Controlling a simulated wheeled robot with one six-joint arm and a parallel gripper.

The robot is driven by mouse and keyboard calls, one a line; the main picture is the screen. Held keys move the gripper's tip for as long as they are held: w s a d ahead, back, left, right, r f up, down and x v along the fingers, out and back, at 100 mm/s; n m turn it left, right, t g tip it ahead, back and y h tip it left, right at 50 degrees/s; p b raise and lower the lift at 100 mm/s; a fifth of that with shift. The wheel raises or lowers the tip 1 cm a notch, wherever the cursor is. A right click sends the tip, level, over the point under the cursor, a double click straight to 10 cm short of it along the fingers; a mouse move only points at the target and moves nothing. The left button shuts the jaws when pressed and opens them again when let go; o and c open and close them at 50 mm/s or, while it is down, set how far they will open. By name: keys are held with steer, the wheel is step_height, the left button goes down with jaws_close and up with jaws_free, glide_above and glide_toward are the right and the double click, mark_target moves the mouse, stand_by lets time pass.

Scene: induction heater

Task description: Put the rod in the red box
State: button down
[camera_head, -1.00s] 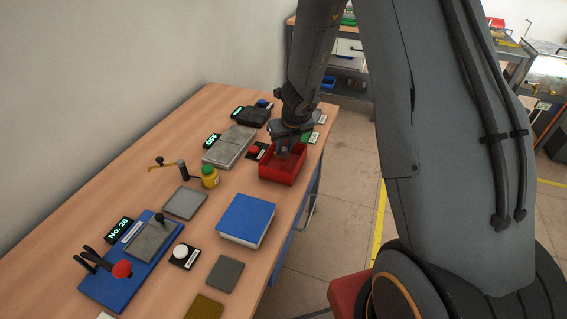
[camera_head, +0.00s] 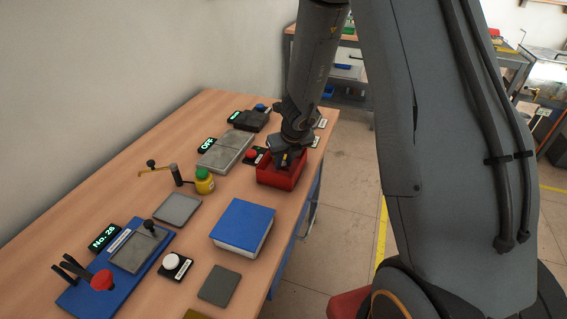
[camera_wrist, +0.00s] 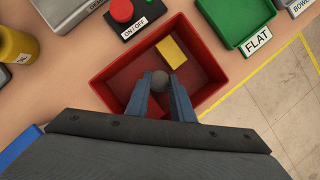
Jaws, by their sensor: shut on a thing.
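The red box (camera_head: 267,177) stands on the table near its right edge. In the wrist view the red box (camera_wrist: 110,85) fills the middle, with a yellow block (camera_wrist: 171,51) on its floor. My gripper (camera_head: 286,160) is over the box, pointing down. In the wrist view my gripper (camera_wrist: 160,84) is shut on the rod (camera_wrist: 160,78), seen end-on as a small dark grey round end between the fingertips. The rest of the rod is hidden. I cannot tell whether it touches the box floor.
A green tray labelled FLAT (camera_wrist: 240,20) is beside the box. A red ON/OFF button (camera_wrist: 122,10) sits behind it. A blue-topped box (camera_head: 243,222) and a yellow bottle (camera_head: 204,183) stand nearby on the table.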

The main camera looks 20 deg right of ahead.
steer(key=shift+f, duration=0.2)
steer(key=c, duration=1.5)
jaws_free()
steer(key=shift+c, duration=0.2)
steer(key=shift+r, duration=0.15)
steer(key=s+a+r+n+p, duration=0.1)
steer(key=s+r+n+p, duration=0.3)
steer(key=r, duration=0.4)
steer(key=s+r+n+p, duration=0.5)
steer(key=r, duration=0.3)
steer(key=s+r+n+g, duration=0.1)
steer(key=s+r+n, duration=0.2)
steer(key=s+n, duration=0.5)
steer(key=s+r+n+g, duration=0.1)
steer(key=s+r+n, duration=0.2)
steer(key=n, duration=1.4)
steer(key=s, duration=0.4)
steer(key=shift+s+d+r+h, duration=0.15)
steer(key=shift+s+d+h, duration=0.15)
steer(key=shift+s+d, duration=0.1)
